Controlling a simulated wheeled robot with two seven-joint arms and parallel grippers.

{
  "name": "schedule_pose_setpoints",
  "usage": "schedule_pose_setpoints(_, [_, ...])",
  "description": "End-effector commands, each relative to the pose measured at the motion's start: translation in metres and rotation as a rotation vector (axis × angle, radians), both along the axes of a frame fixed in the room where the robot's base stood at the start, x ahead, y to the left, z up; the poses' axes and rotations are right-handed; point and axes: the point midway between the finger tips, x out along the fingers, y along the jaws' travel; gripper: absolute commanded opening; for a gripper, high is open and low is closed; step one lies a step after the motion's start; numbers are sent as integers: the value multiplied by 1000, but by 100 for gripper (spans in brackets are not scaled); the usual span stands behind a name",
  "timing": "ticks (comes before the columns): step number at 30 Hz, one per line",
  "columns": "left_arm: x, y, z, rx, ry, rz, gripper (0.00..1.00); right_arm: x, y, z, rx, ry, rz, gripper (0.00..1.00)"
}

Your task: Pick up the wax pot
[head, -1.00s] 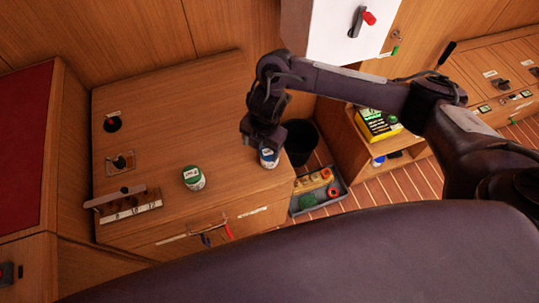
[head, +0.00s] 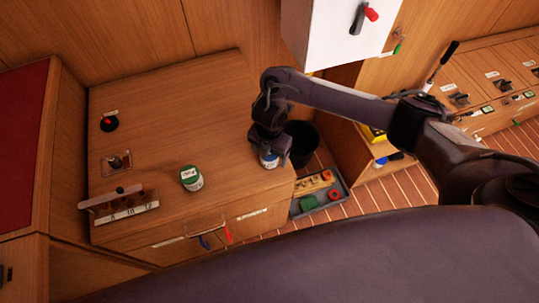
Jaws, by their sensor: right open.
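A small white pot with a blue band (head: 269,161) stands on the wooden counter top (head: 215,120), near its right front corner. My right gripper (head: 271,153) is over this pot, pointing down, with open jaws. The fingers hide the pot's top, and I cannot tell whether they touch it. A second white pot with a green lid (head: 191,178) stands upright to the left, clear of the gripper. The labels are too small to read, so I cannot tell which pot holds wax. My left gripper is not in view.
A dark bin (head: 303,140) and a grey tray (head: 326,205) with coloured items are right of the counter. The counter's middle is clear.

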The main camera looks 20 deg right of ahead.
Motion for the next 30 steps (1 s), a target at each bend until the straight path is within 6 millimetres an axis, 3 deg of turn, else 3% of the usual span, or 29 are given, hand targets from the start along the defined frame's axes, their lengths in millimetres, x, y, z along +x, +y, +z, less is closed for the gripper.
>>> schedule_pose_setpoints(2, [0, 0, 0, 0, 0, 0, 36, 0, 0, 0, 0, 0, 0, 72])
schedule_pose_setpoints(12, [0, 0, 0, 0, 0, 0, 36, 0, 0, 0, 0, 0, 0, 27])
schedule_pose_setpoints(23, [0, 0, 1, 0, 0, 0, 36, 1, 0, 6, 1, -1, 1, 26])
schedule_pose_setpoints(26, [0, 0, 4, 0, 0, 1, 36, 1, 0, 15, 1, -1, 0, 26])
schedule_pose_setpoints(30, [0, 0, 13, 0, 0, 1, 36, 2, 0, 42, 0, -6, 2, 26])
